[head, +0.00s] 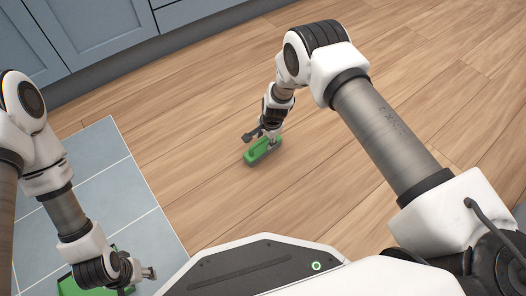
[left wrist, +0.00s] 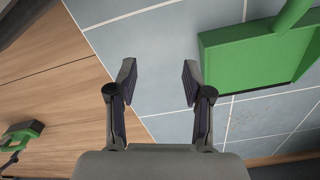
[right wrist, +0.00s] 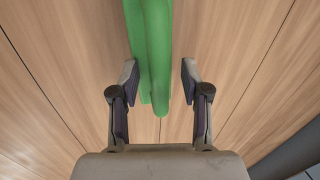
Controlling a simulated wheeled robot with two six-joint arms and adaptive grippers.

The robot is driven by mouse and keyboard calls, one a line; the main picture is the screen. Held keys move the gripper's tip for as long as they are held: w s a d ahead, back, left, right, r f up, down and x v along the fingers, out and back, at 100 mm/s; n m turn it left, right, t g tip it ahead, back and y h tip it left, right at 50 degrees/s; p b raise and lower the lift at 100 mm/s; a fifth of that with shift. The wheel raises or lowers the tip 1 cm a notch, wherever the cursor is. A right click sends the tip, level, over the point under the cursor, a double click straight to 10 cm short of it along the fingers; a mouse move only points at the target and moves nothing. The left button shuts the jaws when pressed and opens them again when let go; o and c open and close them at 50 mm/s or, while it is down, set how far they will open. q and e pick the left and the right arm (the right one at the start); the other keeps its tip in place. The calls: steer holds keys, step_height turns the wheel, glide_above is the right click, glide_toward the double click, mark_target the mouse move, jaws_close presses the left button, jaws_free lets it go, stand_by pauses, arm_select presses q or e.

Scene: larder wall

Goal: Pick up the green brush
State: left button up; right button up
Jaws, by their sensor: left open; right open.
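The green brush (head: 257,153) lies on the wood floor in the middle of the head view. It also shows at the lower left of the left wrist view (left wrist: 18,133). My right gripper (head: 268,138) is open and reaches down at the brush. In the right wrist view, the brush's long green handle (right wrist: 158,60) runs between the two open fingers (right wrist: 160,80), closer to the left finger. I cannot tell whether a finger touches it. My left gripper (head: 142,282) is open and empty over the blue-grey tiles; its fingers show in the left wrist view (left wrist: 158,85).
A green dustpan (left wrist: 255,55) lies on the tiles (head: 130,200), beside my left gripper; it is mostly hidden in the head view (head: 68,284). Blue-grey cabinets (head: 95,30) stand along the back. The wood floor (head: 200,135) around the brush is clear.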

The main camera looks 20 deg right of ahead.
steer(key=shift+r, duration=0.1)
jaws_close()
step_height(320, 180, up, 10)
steer(key=p, duration=0.6)
steer(key=shift+r+p, duration=0.1)
steer(key=shift+p, duration=0.2)
